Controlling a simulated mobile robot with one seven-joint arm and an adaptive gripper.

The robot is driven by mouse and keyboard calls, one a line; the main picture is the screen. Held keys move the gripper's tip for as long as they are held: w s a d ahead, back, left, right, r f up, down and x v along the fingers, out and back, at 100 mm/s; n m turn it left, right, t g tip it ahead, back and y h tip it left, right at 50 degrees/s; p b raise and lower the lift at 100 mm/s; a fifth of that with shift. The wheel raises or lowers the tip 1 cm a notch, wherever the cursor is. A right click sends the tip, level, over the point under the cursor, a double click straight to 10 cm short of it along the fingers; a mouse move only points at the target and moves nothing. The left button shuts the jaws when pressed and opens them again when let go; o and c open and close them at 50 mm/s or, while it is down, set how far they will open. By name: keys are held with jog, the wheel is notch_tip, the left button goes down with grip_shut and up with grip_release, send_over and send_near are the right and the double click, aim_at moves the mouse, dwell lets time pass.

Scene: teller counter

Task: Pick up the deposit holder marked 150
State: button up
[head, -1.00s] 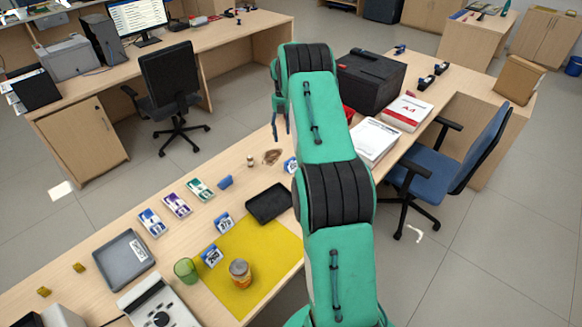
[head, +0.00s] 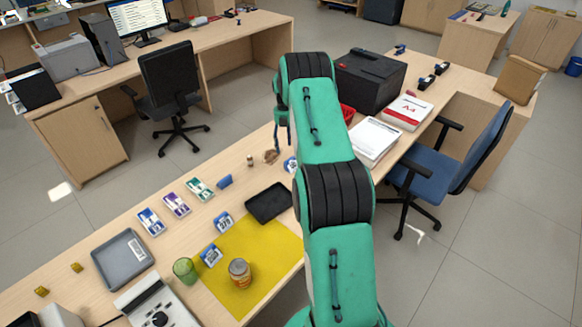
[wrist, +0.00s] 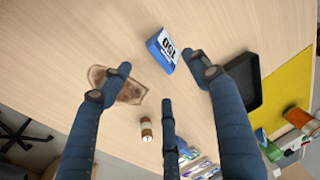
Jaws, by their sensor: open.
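The deposit holder marked 150 (wrist: 165,50) is a small blue and white block in the wrist view, its number turned upside down. It stands on the wooden counter just beyond my fingertips, nearer the right-hand finger. In the head view the holder (head: 290,164) is partly hidden by my arm. My gripper (wrist: 160,76) is open, its dark blue fingers spread with nothing between them. In the head view my gripper (head: 281,130) hangs above the counter near the holder, mostly hidden behind the arm.
A black tray (head: 268,203) is close by. Two similar holders (head: 222,222) (head: 211,256), a jar (head: 239,271) and a green cup (head: 185,269) stand around the yellow mat (head: 262,262).

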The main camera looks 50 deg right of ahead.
aim_at(289, 160)
jog(key=shift+s+a+f, duration=0.1)
jog(key=shift+s+f, duration=0.1)
jog(key=shift+f, duration=1.05)
jog(key=shift+f, duration=0.1)
jog(key=shift+s+a+f+b, duration=0.15)
jog(key=shift+f+b, duration=0.35)
jog(key=shift+f, duration=0.75)
jog(key=shift+s+a+f+b, duration=0.1)
jog(key=shift+s+f+b, duration=0.3)
jog(key=shift+f, duration=0.85)
jog(key=shift+w, duration=0.15)
jog(key=c, duration=1.4)
